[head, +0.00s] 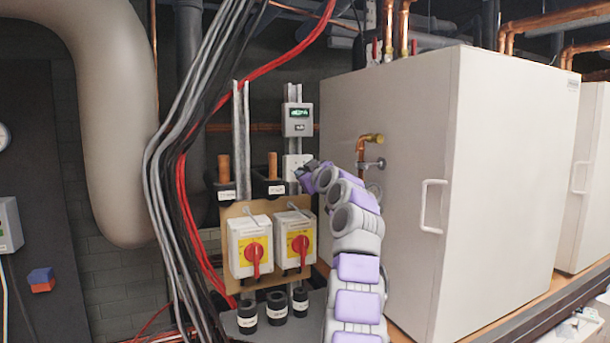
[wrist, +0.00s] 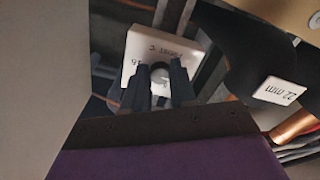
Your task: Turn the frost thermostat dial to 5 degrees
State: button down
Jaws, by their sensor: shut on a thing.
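The frost thermostat is a small white box (wrist: 135,48) in the wrist view, with "FROST °C" printed upside down on it. Its round grey dial (wrist: 160,72) sits between the dark fingers of my gripper (wrist: 158,82). The fingers are shut on the dial, one on each side. A number shows at the box's left edge; I cannot tell where the dial points. In the head view the thermostat (head: 293,162) is on the metal strut, below a grey controller with a green display. My gripper (head: 299,177) reaches it from the right and hides its lower part.
Two isolator switches (head: 250,246) with red handles are just below the gripper. A large white cabinet (head: 400,130) stands close right of my arm, with a copper tap (head: 370,140) on its side. Hanging cables (head: 180,170) run at left. A "22 mm" label (wrist: 279,91) is nearby.

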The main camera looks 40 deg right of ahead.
jog(key=m, duration=0.3)
jog(key=m+p, duration=0.1)
jog(key=m, duration=0.1)
jog(key=shift+s+a+r, duration=0.1)
jog(key=shift+r, duration=0.2)
jog(key=m+p, duration=0.2)
jog(key=m, duration=0.3)
jog(key=shift+m, duration=0.3)
jog(key=c, duration=1.3)
grip_release()
jog(key=o, duration=0.3)
jog(key=shift+s+d+f, duration=0.1)
jog(key=shift+s+d, duration=0.05)
jog(key=shift+d, duration=0.05)
jog(key=shift+o, duration=0.5)
jog(key=shift+w+f, duration=0.15)
jog(key=shift+w, duration=0.05)
